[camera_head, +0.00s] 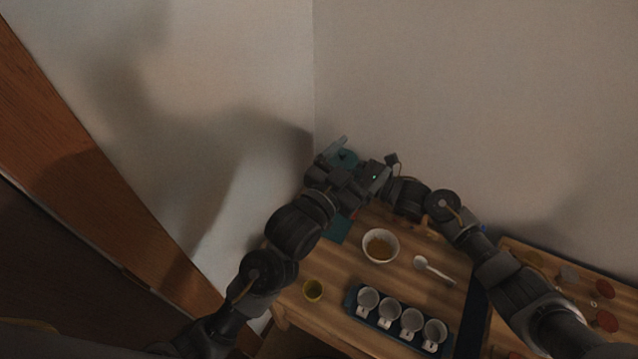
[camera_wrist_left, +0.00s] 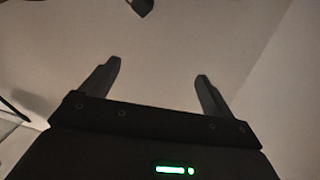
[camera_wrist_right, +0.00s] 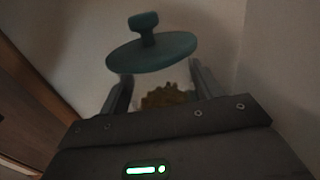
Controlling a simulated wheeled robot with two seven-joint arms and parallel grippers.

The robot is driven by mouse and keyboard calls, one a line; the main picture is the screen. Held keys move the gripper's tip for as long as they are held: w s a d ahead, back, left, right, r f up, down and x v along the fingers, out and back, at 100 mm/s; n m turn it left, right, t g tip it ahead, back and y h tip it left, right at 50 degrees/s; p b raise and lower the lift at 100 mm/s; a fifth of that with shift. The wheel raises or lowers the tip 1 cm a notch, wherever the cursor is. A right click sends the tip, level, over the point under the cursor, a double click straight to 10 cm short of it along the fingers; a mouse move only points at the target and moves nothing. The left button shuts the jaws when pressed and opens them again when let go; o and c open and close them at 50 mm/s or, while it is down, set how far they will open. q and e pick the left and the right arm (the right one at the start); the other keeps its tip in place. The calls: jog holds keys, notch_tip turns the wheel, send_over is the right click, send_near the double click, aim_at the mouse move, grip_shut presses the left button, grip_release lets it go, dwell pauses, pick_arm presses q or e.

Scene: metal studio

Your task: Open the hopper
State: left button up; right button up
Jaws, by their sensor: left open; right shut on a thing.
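The hopper's teal round lid with a knob (camera_wrist_right: 150,48) shows in the right wrist view, just beyond the fingers. It also shows in the head view (camera_head: 346,158), partly hidden behind my arms. My right gripper (camera_wrist_right: 160,76) is shut on the hopper, with brown-yellow contents (camera_wrist_right: 168,97) visible between its fingers. Most of the hopper body is hidden. My left gripper (camera_head: 352,182) is near the hopper in the head view. In the left wrist view it (camera_wrist_left: 160,78) is open and empty, facing bare wall. A teal piece (camera_head: 340,229) shows on the table below.
A board with red discs (camera_head: 606,320) lies right. Walls close in behind.

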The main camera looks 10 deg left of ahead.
aim_at(342, 152)
pick_arm(q)
jog(key=s+a+f+n+y, duration=0.1)
jog(key=a+f+n+y, duration=0.4)
jog(key=a+f, duration=0.25)
jog(key=shift+g, duration=0.4)
jog(key=x, duration=1.1)
jog(key=shift+w+d+r, duration=0.3)
jog(key=shift+w+r, duration=0.05)
jog(key=shift+f, duration=0.1)
grip_shut()
pick_arm(e)
jog(key=shift+r, duration=0.15)
pick_arm(q)
jog(key=shift+r, duration=1.25)
jog(key=shift+h, duration=0.3)
